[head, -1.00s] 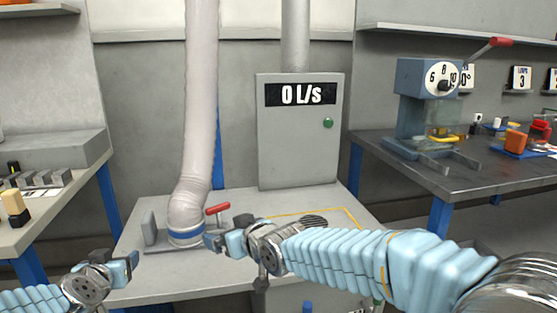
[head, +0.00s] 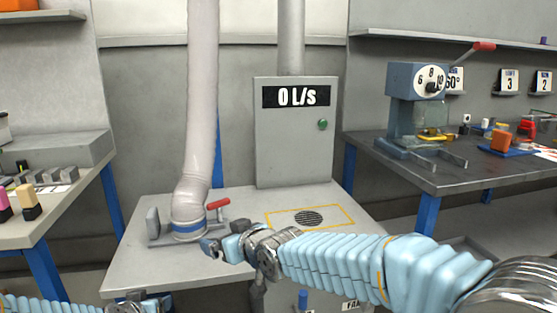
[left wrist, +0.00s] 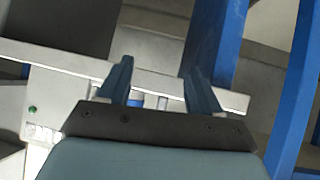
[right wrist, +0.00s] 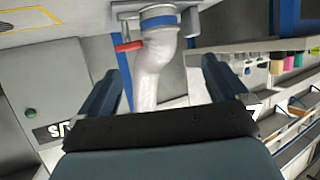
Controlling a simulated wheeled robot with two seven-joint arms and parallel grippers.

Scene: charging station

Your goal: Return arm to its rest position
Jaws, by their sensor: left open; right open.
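My right arm comes in from the right across the front of the middle table in the head view. Its gripper (head: 208,247) is in front of the hose base, apart from the red handle (head: 218,204). In the right wrist view the right gripper (right wrist: 160,80) is open with nothing between its fingers; the hose shows beyond. My left gripper (head: 150,298) is low at the bottom edge of the head view, by the table's front edge. In the left wrist view the left gripper (left wrist: 158,80) is open and empty, with the table edge and blue legs beyond.
The middle table (head: 130,265) bears a pale hose (head: 200,140) on a clamped base, a grey cabinet (head: 295,140) reading 0 L/s and a round grille (head: 309,218) in a yellow outline. A blue press (head: 408,105) stands on the right bench. The left bench (head: 50,222) holds small blocks.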

